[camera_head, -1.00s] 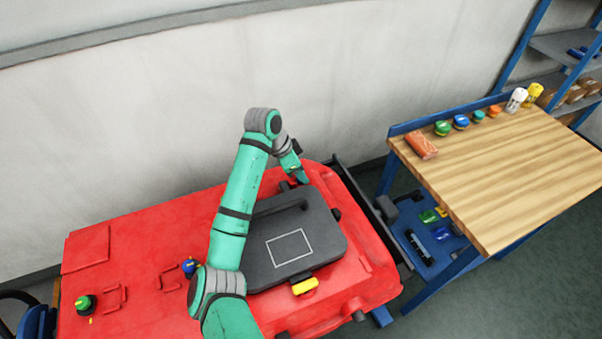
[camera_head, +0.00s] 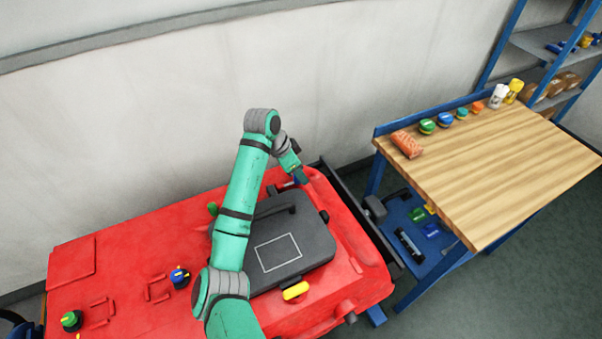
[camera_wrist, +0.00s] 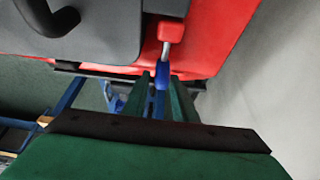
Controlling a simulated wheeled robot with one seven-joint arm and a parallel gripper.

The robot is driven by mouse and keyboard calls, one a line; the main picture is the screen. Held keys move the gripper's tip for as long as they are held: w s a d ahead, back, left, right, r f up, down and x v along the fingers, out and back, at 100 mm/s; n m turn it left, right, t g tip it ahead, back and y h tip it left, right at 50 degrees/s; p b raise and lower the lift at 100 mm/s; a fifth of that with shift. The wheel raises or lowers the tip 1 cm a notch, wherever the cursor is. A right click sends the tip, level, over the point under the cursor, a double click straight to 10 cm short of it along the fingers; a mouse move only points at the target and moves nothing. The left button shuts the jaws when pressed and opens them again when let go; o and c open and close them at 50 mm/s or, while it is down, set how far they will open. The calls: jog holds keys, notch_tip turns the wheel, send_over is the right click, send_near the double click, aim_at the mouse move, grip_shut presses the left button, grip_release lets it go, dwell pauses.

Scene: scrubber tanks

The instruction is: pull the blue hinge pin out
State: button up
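The blue hinge pin (camera_wrist: 161,74) shows in the wrist view just beyond my fingertips, below a red block on a pale shaft (camera_wrist: 171,31). In the head view a small blue piece (camera_head: 297,181) shows beside my gripper (camera_head: 303,180) at the back edge of the dark grey lid (camera_head: 310,240). In the wrist view my gripper (camera_wrist: 161,78) has its two green fingers apart, one on each side of the pin. A narrow gap shows between them. Whether either finger touches the pin is not clear.
The lid lies on the red machine body (camera_head: 130,250), with a yellow latch (camera_head: 295,290) at its front. A blue cap (camera_head: 179,277) and a green cap (camera_head: 71,320) stand on the body. A wooden-topped bench (camera_head: 490,180) with small items stands at right. The wall is behind.

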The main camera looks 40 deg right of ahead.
aim_at(286, 184)
jog(key=shift+a, duration=0.15)
jog(key=shift+r, duration=0.1)
jog(key=v, duration=1)
jog(key=shift+r, duration=0.3)
jog(key=shift+a, duration=0.1)
